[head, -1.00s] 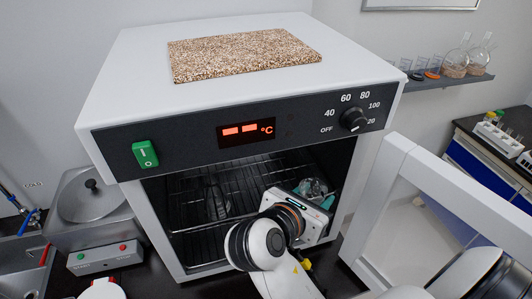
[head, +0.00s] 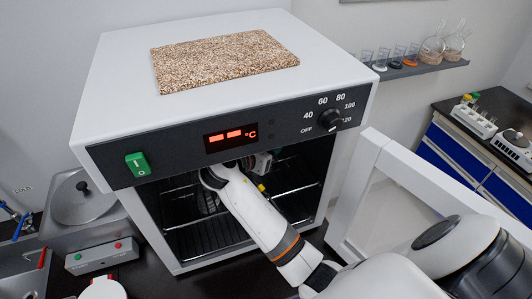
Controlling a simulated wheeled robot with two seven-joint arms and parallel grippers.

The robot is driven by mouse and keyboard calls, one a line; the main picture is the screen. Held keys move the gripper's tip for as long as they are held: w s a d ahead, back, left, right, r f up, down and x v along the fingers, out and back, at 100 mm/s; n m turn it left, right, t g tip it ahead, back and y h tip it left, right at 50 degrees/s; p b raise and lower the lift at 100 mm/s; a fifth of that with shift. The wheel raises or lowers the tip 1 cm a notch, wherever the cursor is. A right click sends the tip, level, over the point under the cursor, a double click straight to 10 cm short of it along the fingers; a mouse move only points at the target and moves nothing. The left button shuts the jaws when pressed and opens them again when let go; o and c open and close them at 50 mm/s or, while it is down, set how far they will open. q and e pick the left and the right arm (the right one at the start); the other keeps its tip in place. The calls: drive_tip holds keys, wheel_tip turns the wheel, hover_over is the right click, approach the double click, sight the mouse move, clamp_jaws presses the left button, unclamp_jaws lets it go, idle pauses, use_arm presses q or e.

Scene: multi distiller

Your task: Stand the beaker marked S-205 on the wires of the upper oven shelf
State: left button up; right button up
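The oven (head: 112,95) stands open in front of me. Wire shelves show inside it, and the front edge of what looks like the upper oven shelf (head: 297,189) shows right of my arm. My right arm reaches into the oven from the lower right. Only a small part of my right gripper (head: 262,163) shows, just under the control panel; its fingers are hidden by the panel and my wrist. I cannot see the beaker marked S-205 or what the gripper holds. A dim glass-like shape (head: 208,201) is inside, left of my arm. My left gripper is out of view.
The open oven door (head: 375,150) stands to the right, close to my arm. A cork-like slab (head: 225,60) lies on the oven top. A lidded metal bath (head: 82,198) stands to the left. Glassware stands on a wall shelf (head: 420,68) at the back right.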

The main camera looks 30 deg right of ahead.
wheel_tip(320, 180, down, 2)
drive_tip(key=shift+s+f+p, duration=0.1)
drive_tip(key=shift+f+p, duration=0.1)
drive_tip(key=shift+p, duration=0.2)
drive_tip(key=shift+f+p, duration=0.35)
drive_tip(key=shift+p, duration=0.05)
drive_tip(key=shift+w+f, duration=0.25)
drive_tip(key=shift+f, duration=0.15)
drive_tip(key=o, duration=1)
drive_tip(key=shift+f, duration=0.1)
